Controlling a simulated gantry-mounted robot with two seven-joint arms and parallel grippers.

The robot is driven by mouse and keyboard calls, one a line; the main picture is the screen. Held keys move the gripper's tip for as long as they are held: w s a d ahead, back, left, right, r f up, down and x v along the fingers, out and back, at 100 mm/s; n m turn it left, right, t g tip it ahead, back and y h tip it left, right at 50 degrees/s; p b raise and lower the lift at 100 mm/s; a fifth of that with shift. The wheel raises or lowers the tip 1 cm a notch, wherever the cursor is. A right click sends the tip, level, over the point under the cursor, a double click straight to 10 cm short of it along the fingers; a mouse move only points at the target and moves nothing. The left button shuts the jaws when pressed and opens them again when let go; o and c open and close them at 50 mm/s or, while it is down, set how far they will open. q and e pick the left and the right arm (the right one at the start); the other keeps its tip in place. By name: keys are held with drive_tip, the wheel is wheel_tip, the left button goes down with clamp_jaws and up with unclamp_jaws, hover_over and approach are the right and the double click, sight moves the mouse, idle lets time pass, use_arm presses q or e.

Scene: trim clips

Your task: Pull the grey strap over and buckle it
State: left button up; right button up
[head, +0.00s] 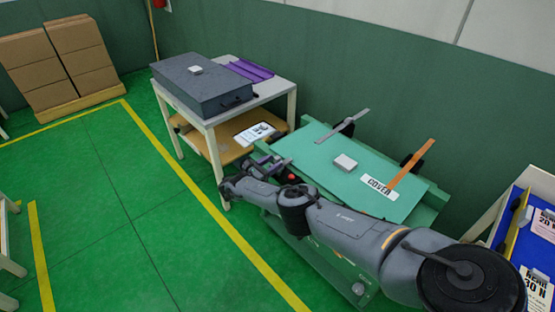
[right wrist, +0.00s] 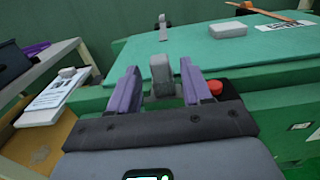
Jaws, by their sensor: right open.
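The grey strap (head: 343,126) sticks up at the far edge of the green cover (head: 318,149), its free end toward the upper right. In the right wrist view, the grey strap (right wrist: 163,30) stands at the cover's far edge. My right gripper (head: 271,164) is at the cover's near left edge, away from the strap. In the right wrist view its purple fingers (right wrist: 160,70) are apart, with a grey upright piece (right wrist: 162,78), perhaps the buckle, between or just beyond them. I cannot tell whether they touch it. My left gripper is not in view.
An orange strap (head: 410,163) rises at the cover's right. A pale block (head: 345,162) lies on the cover. A red button (right wrist: 215,87) is right of the fingers. A table with a dark case (head: 205,88) stands left; a blue bin (head: 516,215) is at right.

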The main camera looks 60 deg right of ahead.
drive_tip(key=v, duration=0.7)
drive_tip(key=shift+a, duration=0.1)
